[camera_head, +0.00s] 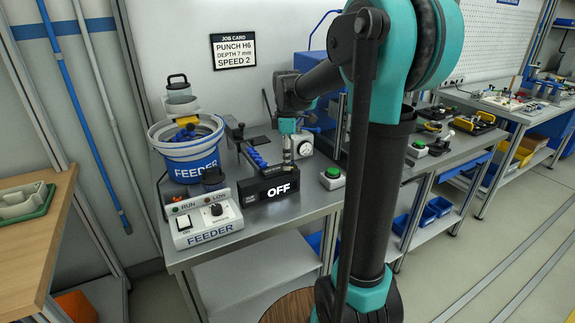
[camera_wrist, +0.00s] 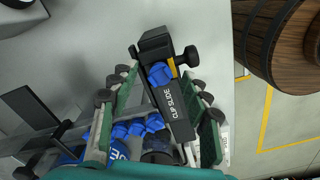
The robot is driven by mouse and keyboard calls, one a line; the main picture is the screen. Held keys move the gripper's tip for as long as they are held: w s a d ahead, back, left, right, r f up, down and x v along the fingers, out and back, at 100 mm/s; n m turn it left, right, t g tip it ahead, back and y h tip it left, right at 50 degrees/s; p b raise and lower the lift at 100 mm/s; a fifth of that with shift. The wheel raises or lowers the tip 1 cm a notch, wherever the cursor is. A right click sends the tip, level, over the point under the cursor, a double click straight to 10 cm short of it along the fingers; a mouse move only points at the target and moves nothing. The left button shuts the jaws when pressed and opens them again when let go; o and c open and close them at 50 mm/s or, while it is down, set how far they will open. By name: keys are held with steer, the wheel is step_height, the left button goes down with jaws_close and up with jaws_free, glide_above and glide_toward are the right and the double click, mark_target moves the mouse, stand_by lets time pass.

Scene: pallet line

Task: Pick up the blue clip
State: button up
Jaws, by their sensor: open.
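A blue clip (camera_wrist: 160,74) sits at the end of the dark slide marked CLIP SLIDE (camera_wrist: 178,108) in the wrist view. My gripper (camera_wrist: 163,82) is open, with one green-padded finger on each side of the slide and clip. I cannot tell whether either finger touches them. Several more blue clips (camera_wrist: 121,130) lie in a row behind, and they also show on the rail in the head view (camera_head: 256,158). In the head view my gripper (camera_head: 288,162) points down over the bench beside this rail; the end clip is hidden there.
The feeder bowl (camera_head: 190,162) and its control box (camera_head: 208,222) stand to the left. A black display reading OFF (camera_head: 268,188) is in front, with a green button (camera_head: 332,173) at right. A dial gauge (camera_head: 301,146) stands close behind. A wooden barrel (camera_wrist: 262,42) stands beyond the bench edge.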

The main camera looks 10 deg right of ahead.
steer(key=c, duration=0.8)
steer(key=shift+c, duration=0.2)
steer(key=shift+r, duration=0.15)
step_height(320, 180, up, 20)
steer(key=shift+d, duration=0.15)
